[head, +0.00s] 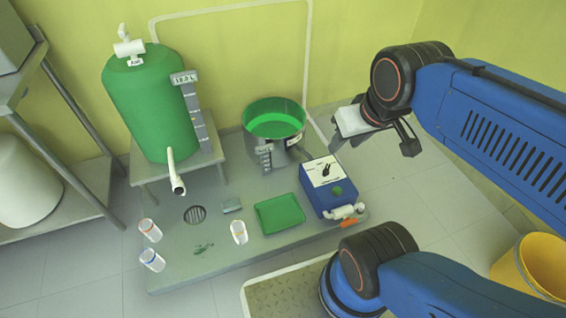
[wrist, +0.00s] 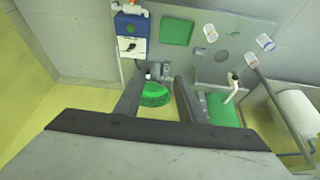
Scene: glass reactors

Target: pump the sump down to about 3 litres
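The blue pump box (head: 318,196) has a white panel with a black knob (head: 326,170); the knob's setting is too small to read. A green tank (head: 150,105) stands on a grey stand at the left, with a level scale and a small display (head: 184,78). My gripper (head: 372,142) is open and empty, up and right of the sump. In the wrist view, the sump (wrist: 155,100) shows between its fingers (wrist: 158,78).
A green tray (head: 280,214), several small beakers (head: 239,232) and a drain grate (head: 195,214) are on the grey platform. An orange-handled valve (head: 349,222) sits at the pump's front. A pale pipe runs along the wall. A yellow bucket (head: 540,262) stands lower right.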

